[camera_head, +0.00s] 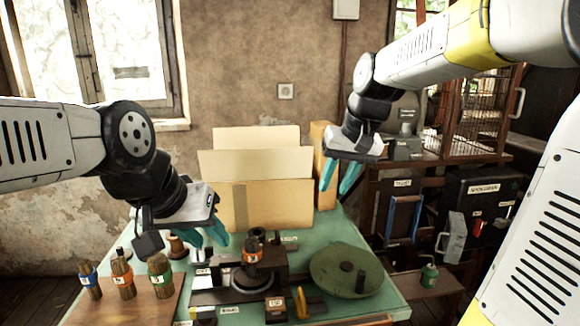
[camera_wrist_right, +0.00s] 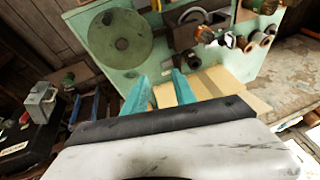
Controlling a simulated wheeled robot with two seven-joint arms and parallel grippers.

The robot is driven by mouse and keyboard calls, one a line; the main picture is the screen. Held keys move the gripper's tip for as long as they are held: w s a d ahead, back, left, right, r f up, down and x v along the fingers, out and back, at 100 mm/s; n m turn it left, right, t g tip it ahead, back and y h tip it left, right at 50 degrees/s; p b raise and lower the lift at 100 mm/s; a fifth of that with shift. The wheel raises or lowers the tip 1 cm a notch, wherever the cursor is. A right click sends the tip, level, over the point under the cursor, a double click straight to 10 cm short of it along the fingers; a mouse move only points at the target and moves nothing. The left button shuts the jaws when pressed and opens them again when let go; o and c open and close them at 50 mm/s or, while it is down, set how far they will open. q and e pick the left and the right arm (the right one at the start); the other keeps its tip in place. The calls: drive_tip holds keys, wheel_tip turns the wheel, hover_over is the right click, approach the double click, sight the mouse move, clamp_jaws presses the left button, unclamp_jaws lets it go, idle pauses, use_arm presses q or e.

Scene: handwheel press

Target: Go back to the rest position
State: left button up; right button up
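My left gripper (camera_head: 207,238) hangs over the left-back part of the green table (camera_head: 130,240), its teal fingers pointing down. The fingers look spread, with nothing visible between them. My right gripper (camera_head: 338,178) is higher up, in front of the right side of the cardboard box (camera_head: 270,205). Its two teal fingers are apart and empty, as the right wrist view (camera_wrist_right: 160,92) also shows. The dark press (camera_head: 215,295) stands on the table with an orange-banded piece (camera_head: 252,252) at its middle. The green round handwheel (camera_head: 335,270) is right of it, clear of both grippers.
Several banded wooden-looking bottles (camera_head: 122,275) stand on a wooden board (camera_head: 160,310) at front left. Spools (camera_head: 177,247) stand near the left gripper. A black cabinet (camera_head: 480,205) and a shelf with a green bottle (camera_head: 429,276) are right of the table. Open air lies between the grippers.

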drive_tip(key=s+d+f+t, duration=0.1)
drive_tip(key=s+d, duration=0.1)
drive_tip(key=s, duration=0.6)
drive_tip(key=s+d+f+t, duration=0.1)
drive_tip(key=s+d+f, duration=0.1)
drive_tip(key=s, duration=0.6)
drive_tip(key=shift+t, duration=0.3)
